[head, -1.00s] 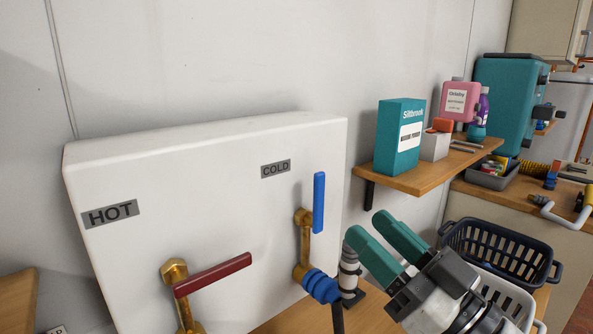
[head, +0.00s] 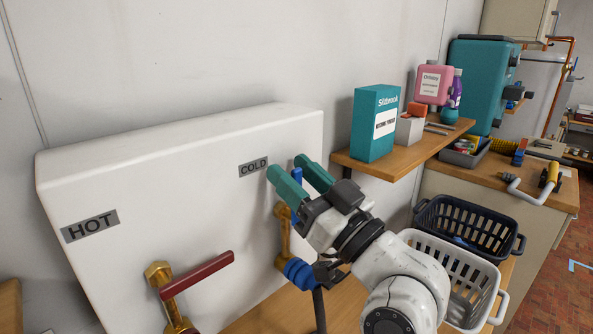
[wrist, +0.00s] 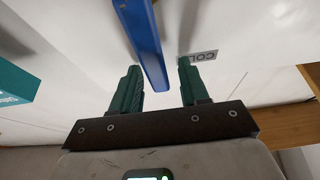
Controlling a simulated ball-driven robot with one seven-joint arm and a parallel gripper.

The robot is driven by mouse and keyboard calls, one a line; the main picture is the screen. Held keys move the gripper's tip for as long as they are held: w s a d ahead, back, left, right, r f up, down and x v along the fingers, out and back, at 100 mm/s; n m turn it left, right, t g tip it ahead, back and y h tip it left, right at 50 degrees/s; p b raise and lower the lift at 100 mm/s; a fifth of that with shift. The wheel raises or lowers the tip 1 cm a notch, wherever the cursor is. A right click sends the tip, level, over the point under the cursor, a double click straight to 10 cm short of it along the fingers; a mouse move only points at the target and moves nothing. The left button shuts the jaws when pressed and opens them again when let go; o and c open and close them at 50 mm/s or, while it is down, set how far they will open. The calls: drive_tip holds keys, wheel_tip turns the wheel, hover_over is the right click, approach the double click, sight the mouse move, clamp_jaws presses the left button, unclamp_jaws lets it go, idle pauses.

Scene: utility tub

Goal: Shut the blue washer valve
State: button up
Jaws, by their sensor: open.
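The blue valve lever (head: 297,178) on the brass cold-side valve (head: 283,237) stands upright below the COLD label (head: 254,168), partly hidden by my gripper in the head view. My gripper (head: 293,174) is open, with its two green fingers on either side of the lever.
The red hot-side lever (head: 197,275) juts out at the lower left. A wooden shelf (head: 410,158) with a teal carton (head: 374,125) is to the right. A white basket (head: 452,262) and a dark basket (head: 470,228) stand below it.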

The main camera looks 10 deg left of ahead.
drive_tip(key=shift+c, duration=0.4)
clamp_jaws()
